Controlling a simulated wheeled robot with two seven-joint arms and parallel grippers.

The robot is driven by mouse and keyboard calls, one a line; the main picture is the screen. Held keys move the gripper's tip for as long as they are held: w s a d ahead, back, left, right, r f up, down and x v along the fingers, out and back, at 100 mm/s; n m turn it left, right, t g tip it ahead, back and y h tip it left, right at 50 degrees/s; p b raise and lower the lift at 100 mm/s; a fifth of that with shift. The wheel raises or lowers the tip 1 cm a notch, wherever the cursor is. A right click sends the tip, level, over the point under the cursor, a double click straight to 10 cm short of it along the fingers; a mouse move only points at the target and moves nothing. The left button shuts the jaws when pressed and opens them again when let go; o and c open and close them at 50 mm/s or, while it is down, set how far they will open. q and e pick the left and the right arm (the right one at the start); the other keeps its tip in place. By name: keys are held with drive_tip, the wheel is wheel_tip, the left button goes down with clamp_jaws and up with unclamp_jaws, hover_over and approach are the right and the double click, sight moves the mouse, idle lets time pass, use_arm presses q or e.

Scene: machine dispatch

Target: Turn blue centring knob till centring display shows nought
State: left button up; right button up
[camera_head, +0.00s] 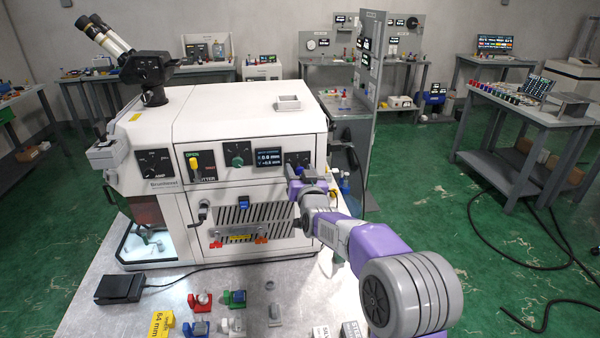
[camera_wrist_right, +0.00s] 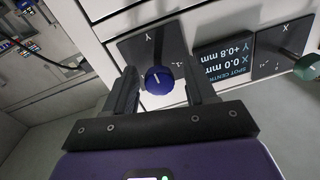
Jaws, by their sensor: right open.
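The blue centring knob (camera_wrist_right: 159,80), with a white pointer line, sits on a dark panel marked Y in the right wrist view. In the head view my gripper hides it. My right gripper (camera_head: 297,178) is open, its two fingers on either side of the knob in the wrist view; I cannot tell whether they touch it. The centring display (camera_wrist_right: 224,62) appears upside down there and reads X 0.0 mm and Y +0.8 mm. It also shows in the head view (camera_head: 270,161). My left gripper is not in view.
A green knob (camera_head: 238,161) is left of the display, and a yellow lever (camera_head: 194,164) is further left. The white machine (camera_head: 230,125) stands on a metal table. A black pedal (camera_head: 120,288) and small red, blue and green parts lie in front.

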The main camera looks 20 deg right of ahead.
drive_tip(key=shift+w, duration=0.2)
drive_tip(key=shift+c, duration=0.5)
drive_tip(key=c, duration=0.9)
drive_tip(key=shift+f+m+b, duration=0.2)
drive_tip(key=shift+m+b, duration=0.7)
drive_tip(key=shift+b, duration=0.35)
drive_tip(key=shift+c, duration=0.2)
drive_tip(key=m+b, duration=0.5)
drive_tip(key=m, duration=0.1)
drive_tip(key=shift+r+m+t+b, duration=0.15)
drive_tip(key=shift+m+t+b, duration=0.15)
drive_tip(key=shift+m+b, duration=0.5)
